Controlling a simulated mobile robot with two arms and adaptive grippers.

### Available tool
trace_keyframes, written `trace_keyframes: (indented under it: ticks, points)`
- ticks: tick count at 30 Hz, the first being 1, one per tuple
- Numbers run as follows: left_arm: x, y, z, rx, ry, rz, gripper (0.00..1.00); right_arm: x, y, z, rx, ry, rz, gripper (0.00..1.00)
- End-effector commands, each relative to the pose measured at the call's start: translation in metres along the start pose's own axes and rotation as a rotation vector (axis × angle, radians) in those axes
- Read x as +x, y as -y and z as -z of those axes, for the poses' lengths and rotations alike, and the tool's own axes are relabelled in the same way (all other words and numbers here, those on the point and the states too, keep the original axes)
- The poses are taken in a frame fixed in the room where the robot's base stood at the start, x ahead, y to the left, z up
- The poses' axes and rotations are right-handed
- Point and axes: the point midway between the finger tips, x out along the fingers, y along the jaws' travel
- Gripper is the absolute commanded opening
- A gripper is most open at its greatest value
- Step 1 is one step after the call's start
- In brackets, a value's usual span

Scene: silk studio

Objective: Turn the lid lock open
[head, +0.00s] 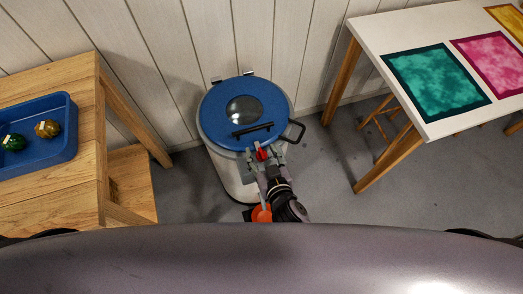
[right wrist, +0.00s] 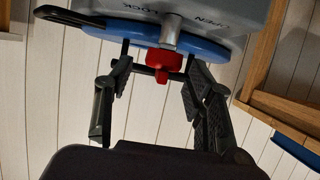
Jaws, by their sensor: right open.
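A pale round vessel (head: 229,176) stands on the floor against the wall, with a shut blue lid (head: 221,104) bearing a round window and a black bar handle. The red lock knob (head: 261,154) sits at the lid's front edge. In the right wrist view the red knob (right wrist: 158,62) hangs from a metal shaft beside printed letters that seem to read OPEN and LOCK. My right gripper (head: 263,158) is open, its fingers on either side of the knob with gaps visible between them and it. My left gripper is not in view.
A wooden table (head: 60,80) at left holds a blue tray (head: 70,150) with a green and a gold lump. A white table (head: 375,35) with coloured cloth panels stands at right. A black loop handle (head: 296,132) sticks out at the vessel's right. Grey floor lies free between.

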Motion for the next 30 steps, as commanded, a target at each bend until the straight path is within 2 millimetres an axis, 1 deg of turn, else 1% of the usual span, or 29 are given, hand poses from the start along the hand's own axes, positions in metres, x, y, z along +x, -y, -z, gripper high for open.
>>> trace_keyframes:
  ticks: [1,4,12,30]
  points:
    - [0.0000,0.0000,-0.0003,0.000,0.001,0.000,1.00,0.0046,-0.0001,0.0009,0.000,-0.001,0.000,0.49]
    - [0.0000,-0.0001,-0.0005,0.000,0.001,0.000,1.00,0.0086,0.0001,0.0002,0.000,0.000,0.000,0.49]
    - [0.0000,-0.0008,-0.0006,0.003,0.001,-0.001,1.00,0.0095,0.0000,0.0003,0.000,0.000,0.000,0.49]
    - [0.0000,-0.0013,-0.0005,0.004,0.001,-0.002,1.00,0.0092,-0.0002,0.0001,-0.001,0.000,0.000,0.09]
